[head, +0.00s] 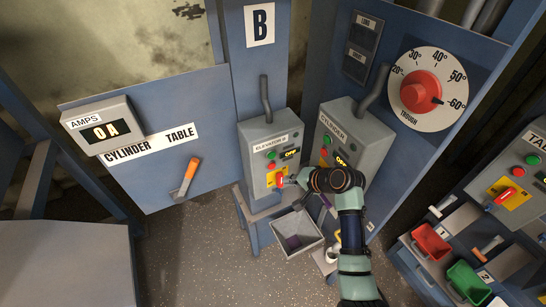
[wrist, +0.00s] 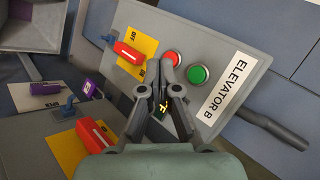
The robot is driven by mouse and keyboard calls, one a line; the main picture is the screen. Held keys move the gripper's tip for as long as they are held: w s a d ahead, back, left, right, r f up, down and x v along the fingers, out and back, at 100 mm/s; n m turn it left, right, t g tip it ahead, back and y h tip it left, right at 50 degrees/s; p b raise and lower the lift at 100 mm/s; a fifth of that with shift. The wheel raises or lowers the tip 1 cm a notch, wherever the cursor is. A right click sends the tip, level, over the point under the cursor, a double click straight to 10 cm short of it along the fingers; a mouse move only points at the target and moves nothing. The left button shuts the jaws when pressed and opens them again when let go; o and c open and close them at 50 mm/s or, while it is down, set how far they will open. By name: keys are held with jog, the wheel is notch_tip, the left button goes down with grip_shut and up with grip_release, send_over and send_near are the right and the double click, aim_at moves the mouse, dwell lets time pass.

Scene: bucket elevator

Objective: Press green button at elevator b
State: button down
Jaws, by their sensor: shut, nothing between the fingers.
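The grey elevator B control box (head: 262,178) stands under the B sign (head: 260,24); its label (wrist: 227,87) reads ELEVATOR B in the wrist view. Its green button (wrist: 198,73) is nearest the label, with a red button (wrist: 172,57) beside it. Both also show small in the head view, the green (head: 271,155) above the red (head: 271,165). The display (head: 290,153) reads OFF; my fingers partly hide it in the wrist view. My gripper (wrist: 164,75) is shut and empty in front of the box, its tips appearing just below the red button; contact cannot be told.
A red switch (wrist: 130,53) sits on a yellow plate on the same box. The similar CYLINDER box (head: 345,118) stands close on the right, behind my arm. A grey open bin (head: 297,232) is below. A cylinder table panel (head: 165,150) with an orange lever is left.

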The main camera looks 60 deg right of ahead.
aim_at(272, 156)
jog(key=w+d+b, duration=0.5)
jog(key=w+b, duration=0.2)
dwell(0.3)
dwell(1.2)
jog(key=shift+w+d, duration=0.2)
jog(key=shift+w, duration=0.15)
